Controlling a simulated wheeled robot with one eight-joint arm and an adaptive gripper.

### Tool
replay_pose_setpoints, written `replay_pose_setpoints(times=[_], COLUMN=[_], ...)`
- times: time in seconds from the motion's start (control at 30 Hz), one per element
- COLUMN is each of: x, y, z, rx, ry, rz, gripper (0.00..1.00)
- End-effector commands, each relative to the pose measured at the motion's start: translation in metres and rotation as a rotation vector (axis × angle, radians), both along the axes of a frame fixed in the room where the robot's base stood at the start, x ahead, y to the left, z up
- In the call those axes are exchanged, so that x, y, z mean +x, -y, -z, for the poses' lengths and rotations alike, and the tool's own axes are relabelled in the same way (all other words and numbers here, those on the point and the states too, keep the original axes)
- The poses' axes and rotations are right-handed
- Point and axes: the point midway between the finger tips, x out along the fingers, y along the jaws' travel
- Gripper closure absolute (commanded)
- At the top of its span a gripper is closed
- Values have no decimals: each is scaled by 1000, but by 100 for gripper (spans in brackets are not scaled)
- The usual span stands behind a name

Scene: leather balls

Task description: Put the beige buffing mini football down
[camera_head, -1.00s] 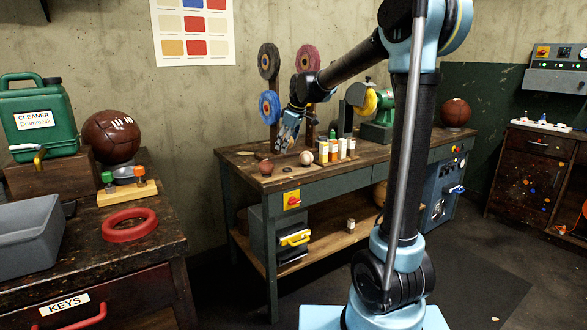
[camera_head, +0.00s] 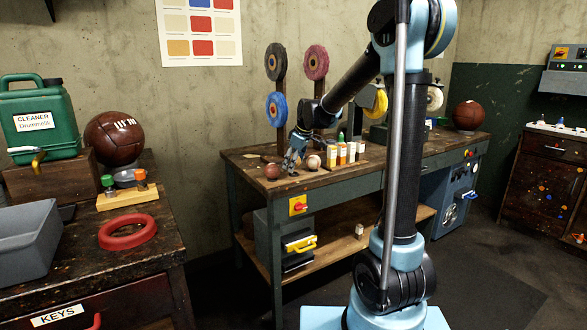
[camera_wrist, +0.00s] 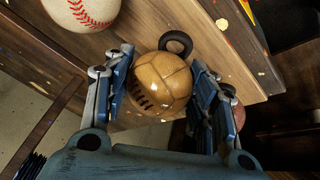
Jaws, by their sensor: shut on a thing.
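The beige mini football (camera_wrist: 160,84) is a shiny tan leather ball with dark lacing, between my two fingers in the wrist view. My gripper (camera_wrist: 161,62) is shut on it. In the head view my gripper (camera_head: 293,162) is low over the left front part of the workbench (camera_head: 330,180), and the football is hard to make out there. A black ring (camera_wrist: 176,42) lies on the bench just beyond the football, which hides part of it. I cannot tell whether the football touches the ring or bench.
A baseball (camera_head: 314,162) sits right of my gripper, and a small red-brown ball (camera_head: 272,171) sits to its left. Bottles (camera_head: 341,152) stand farther right. Buffing wheels (camera_head: 276,108) rise behind. The bench's front edge is close.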

Motion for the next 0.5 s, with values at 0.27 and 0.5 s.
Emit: replay_pose_setpoints(times=[0.27, 0.5], x=[0, 0], y=[0, 0], z=[18, 19], rx=[0, 0], ry=[0, 0], rz=[0, 0], gripper=[79, 79])
